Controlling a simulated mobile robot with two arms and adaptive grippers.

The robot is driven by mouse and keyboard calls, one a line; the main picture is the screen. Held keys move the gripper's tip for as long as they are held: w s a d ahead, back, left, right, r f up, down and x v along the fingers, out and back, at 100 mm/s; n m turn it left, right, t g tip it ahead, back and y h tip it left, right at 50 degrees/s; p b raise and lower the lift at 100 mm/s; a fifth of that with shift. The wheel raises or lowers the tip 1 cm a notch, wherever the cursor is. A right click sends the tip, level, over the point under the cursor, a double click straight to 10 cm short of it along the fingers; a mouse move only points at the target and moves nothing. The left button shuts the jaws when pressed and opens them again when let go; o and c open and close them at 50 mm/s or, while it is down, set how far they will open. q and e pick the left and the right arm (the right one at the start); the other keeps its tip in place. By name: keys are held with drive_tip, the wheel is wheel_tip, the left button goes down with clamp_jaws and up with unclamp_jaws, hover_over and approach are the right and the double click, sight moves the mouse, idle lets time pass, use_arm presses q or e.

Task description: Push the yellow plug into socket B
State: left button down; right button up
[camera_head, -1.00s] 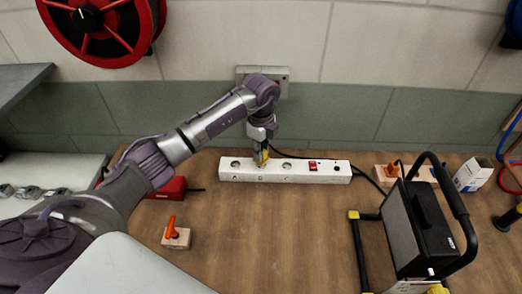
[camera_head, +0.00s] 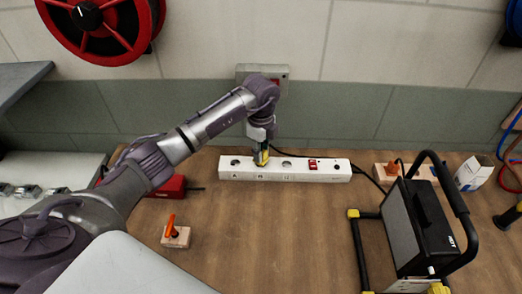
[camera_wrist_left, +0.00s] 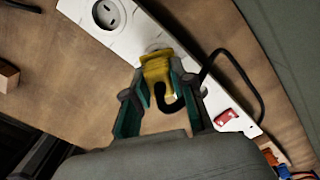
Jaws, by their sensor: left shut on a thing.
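The yellow plug (camera_wrist_left: 157,67) is between the fingers of my left gripper (camera_head: 261,160), which is shut on it. In the left wrist view, my gripper (camera_wrist_left: 158,92) holds the plug against the white power strip (camera_wrist_left: 128,32). In the head view, the strip (camera_head: 328,174) lies along the back of the table, and the plug (camera_head: 260,157) is over its second socket from the left, above the letter that looks like B. The socket under the plug is mostly hidden, so I cannot tell how deep the plug sits. My right gripper is not in view.
The strip has open sockets on both sides of the plug and a red switch (camera_head: 313,166). A wooden block with an orange handle (camera_head: 173,235) stands front left. A black-framed work lamp (camera_head: 425,225) stands right. The table's middle is clear.

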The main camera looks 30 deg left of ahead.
use_arm(q)
drive_tip(key=shift+f+b, duration=0.6)
drive_tip(key=shift+f, duration=0.35)
drive_tip(key=c, duration=0.9)
unclamp_jaws()
drive_tip(key=shift+r, duration=0.1)
drive_tip(key=shift+r+p, duration=2.05)
drive_tip(key=shift+r, duration=0.4)
drive_tip(key=shift+s+f, duration=0.1)
drive_tip(key=shift+f, duration=0.05)
